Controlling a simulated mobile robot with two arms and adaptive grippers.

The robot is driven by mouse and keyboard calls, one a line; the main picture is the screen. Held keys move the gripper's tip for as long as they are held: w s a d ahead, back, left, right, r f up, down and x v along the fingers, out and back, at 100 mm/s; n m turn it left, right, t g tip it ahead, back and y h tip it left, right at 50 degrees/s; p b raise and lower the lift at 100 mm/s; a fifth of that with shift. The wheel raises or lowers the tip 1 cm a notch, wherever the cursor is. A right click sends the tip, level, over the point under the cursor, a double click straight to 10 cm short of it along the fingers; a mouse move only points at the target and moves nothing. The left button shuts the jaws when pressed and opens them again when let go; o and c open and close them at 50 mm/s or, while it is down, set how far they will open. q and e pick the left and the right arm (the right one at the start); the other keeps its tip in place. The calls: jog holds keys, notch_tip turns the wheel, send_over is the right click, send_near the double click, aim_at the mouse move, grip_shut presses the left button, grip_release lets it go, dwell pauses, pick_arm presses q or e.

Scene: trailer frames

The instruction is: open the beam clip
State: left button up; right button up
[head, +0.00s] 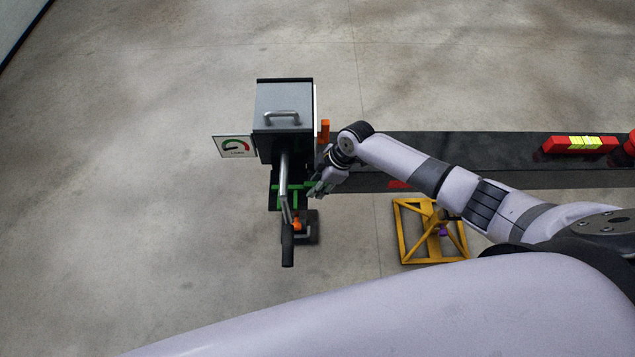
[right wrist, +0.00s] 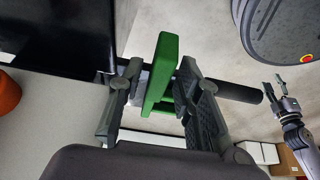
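A green part (head: 292,187), which looks like the beam clip, sits on the dark mount below a grey box. In the right wrist view a thick green bar (right wrist: 163,75) stands upright between my right gripper's fingers. My right gripper (head: 318,186) is at the right side of the green part. Its two fingers (right wrist: 160,88) are apart, one on each side of the green bar, with gaps showing; contact at the tips is unclear. My left gripper (right wrist: 278,84) shows small at the right of the right wrist view, fingers apart and empty. It is outside the head view.
The grey box (head: 284,97) with a handle stands above the clip, with a gauge sign (head: 235,147) at its left. A black-gripped lever (head: 288,245) hangs in front. A dark beam (head: 470,150) runs right, and a yellow frame (head: 402,232) stands below it.

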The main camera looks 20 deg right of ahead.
jog(key=shift+r, duration=0.1)
jog(key=v, duration=1.2)
